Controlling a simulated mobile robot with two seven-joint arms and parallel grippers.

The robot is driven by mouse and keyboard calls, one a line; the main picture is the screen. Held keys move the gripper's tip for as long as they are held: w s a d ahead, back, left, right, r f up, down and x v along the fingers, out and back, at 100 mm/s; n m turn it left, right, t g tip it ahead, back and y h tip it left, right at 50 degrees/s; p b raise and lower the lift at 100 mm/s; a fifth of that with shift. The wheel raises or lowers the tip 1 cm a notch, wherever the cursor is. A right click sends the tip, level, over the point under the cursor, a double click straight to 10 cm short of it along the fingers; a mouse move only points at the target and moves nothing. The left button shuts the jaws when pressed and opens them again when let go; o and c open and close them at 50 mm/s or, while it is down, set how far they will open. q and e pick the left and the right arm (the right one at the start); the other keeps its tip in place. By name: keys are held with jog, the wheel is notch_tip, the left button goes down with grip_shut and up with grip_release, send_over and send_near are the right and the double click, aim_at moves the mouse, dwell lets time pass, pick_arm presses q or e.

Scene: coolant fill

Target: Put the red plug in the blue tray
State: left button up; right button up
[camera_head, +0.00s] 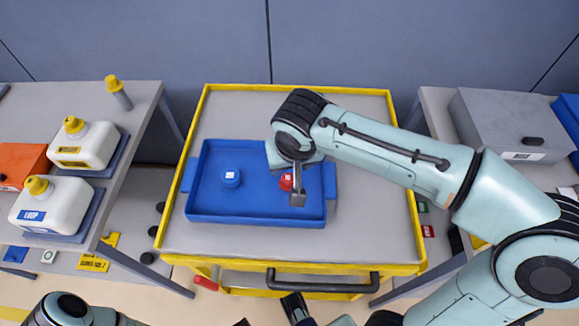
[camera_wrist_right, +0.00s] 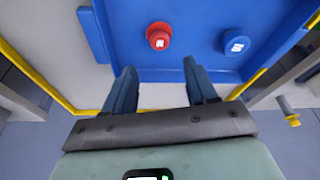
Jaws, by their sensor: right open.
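The red plug (camera_head: 286,182) is inside the blue tray (camera_head: 240,216), toward its right end. It has a white label on top and stands clear in the right wrist view (camera_wrist_right: 158,37). My right gripper (camera_head: 296,196) is over the tray's right part and partly hides the plug in the head view. In the right wrist view its fingers (camera_wrist_right: 158,72) are apart with nothing between them, and the plug lies beyond their tips.
A blue plug (camera_head: 230,177) sits in the tray's left part. The tray rests on a yellow-edged cart (camera_head: 350,240) with free grey surface around it. White jugs (camera_head: 52,205) stand on the left bench, and a grey case (camera_head: 510,125) on the right bench.

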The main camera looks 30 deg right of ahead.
jog(key=v, duration=0.3)
dwell(0.6)
